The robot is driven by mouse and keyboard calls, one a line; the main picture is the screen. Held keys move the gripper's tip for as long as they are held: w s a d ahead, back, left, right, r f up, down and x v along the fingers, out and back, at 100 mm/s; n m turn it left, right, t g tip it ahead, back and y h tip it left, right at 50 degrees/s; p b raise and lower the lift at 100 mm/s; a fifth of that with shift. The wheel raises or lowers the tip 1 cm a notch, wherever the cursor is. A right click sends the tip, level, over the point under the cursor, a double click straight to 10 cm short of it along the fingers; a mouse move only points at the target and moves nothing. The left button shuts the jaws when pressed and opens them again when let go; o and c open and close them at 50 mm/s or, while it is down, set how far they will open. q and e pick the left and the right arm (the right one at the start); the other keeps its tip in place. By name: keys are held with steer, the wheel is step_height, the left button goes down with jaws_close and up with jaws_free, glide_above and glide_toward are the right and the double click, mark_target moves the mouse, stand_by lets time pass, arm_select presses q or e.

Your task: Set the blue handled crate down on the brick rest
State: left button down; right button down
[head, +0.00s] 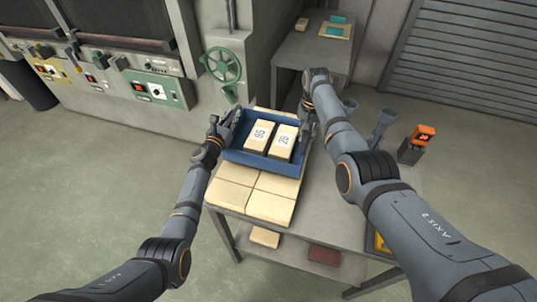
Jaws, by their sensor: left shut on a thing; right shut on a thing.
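The blue crate (262,163) is in the head view, over the far part of the brick rest (232,194), a layer of pale bricks on a grey table. It holds two pale blocks (259,137) marked with black numbers. My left gripper (229,122) is shut on the crate's left side. My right gripper (306,128) is shut on its right side. The crate looks about level. I cannot tell whether its underside touches the bricks. The handles are mostly hidden by the grippers.
Grey funnel-shaped pieces (383,123) and an orange-topped device (418,143) stand on the table (330,205) at right. A green handwheel (222,65) and control panels (156,88) are behind at left. A shelf below holds a pale brick and a red one (324,255).

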arm_select(q)
steer(key=shift+s+f+b, duration=0.1)
steer(key=shift+f+b, duration=0.55)
arm_select(e)
steer(key=shift+s+f, duration=0.15)
steer(key=shift+f, duration=0.55)
arm_select(q)
steer(key=shift+f+b, duration=0.65)
steer(key=shift+f, duration=0.05)
arm_select(e)
steer(key=shift+f, duration=0.65)
arm_select(q)
steer(key=c, duration=1.7)
jaws_free()
steer(key=shift+f, duration=0.3)
arm_select(e)
steer(key=c, duration=1.7)
jaws_free()
steer(key=shift+f, duration=0.3)
arm_select(q)
steer(key=o, duration=0.5)
steer(key=shift+s+r, duration=0.1)
steer(key=shift+r, duration=0.1)
arm_select(e)
steer(key=o, duration=0.5)
steer(key=shift+r, duration=0.25)
arm_select(q)
steer(key=shift+s+r, duration=0.1)
arm_select(e)
steer(key=shift+s, duration=0.15)
